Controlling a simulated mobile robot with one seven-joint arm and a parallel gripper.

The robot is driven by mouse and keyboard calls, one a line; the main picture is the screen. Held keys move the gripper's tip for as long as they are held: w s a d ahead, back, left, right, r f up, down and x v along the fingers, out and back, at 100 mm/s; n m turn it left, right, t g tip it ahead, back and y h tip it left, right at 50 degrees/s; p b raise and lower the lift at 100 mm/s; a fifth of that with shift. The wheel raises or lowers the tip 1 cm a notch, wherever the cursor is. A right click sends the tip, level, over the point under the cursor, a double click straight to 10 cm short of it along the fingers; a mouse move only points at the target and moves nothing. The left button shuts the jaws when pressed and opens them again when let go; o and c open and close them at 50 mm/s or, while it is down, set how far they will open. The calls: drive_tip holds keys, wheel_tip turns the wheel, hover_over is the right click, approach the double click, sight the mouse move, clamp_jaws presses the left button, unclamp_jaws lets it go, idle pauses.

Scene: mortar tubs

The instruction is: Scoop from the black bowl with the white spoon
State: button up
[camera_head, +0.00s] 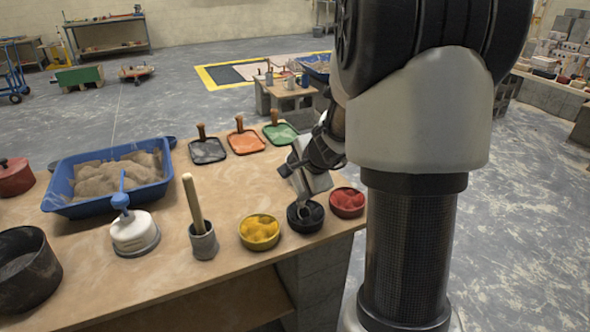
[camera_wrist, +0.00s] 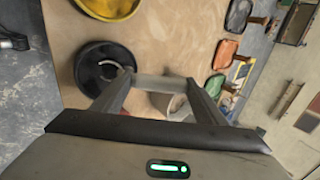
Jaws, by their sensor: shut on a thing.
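The black bowl (camera_head: 292,222) stands on the table between the yellow and red bowls, and its contents look dark. My gripper (camera_head: 302,186) is above it, tilted. It is shut on the light grey-white spoon (camera_head: 303,206), which reaches down into the bowl. In the wrist view, the spoon's handle (camera_wrist: 160,82) spans between the fingers of my gripper (camera_wrist: 160,88). The spoon's curved end lies over or inside the black bowl (camera_wrist: 84,72). I cannot tell how deep it sits or whether it carries anything.
The yellow bowl (camera_head: 259,241) and red bowl (camera_head: 347,210) flank the black bowl closely. A grey cup with a wooden handle (camera_head: 203,244) stands left. Several flat boards (camera_head: 245,142) lie behind. The table's front edge is near the bowls. The wrist view shows a pale cup (camera_wrist: 180,112) partly hidden.

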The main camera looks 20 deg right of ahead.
drive_tip(key=shift+s+g+p, duration=0.3)
drive_tip(key=shift+s+p, duration=0.6)
drive_tip(key=shift+p, duration=0.25)
drive_tip(key=shift+w+p, duration=0.1)
drive_tip(key=shift+p, duration=0.5)
drive_tip(key=g+p, duration=0.1)
drive_tip(key=p, duration=0.7)
drive_tip(key=shift+w+g, duration=0.25)
drive_tip(key=shift+g, duration=0.15)
drive_tip(key=g+p, duration=0.1)
drive_tip(key=p, duration=0.9)
drive_tip(key=shift+w+f+g+p, duration=0.2)
drive_tip(key=shift+g+p, duration=0.1)
drive_tip(key=shift+g, duration=0.1)
drive_tip(key=shift+w+f+g+p, duration=0.15)
drive_tip(key=shift+g+p, duration=0.25)
drive_tip(key=shift+p, duration=0.5)
drive_tip(key=shift+p, duration=0.3)
drive_tip(key=shift+w+f+g, duration=0.15)
drive_tip(key=shift+f+g, duration=0.1)
drive_tip(key=shift+g, duration=0.25)
drive_tip(key=shift+w+g, duration=0.25)
drive_tip(key=shift+g, duration=1.05)
drive_tip(key=shift+r+p, duration=0.3)
drive_tip(key=shift+r, duration=1.75)
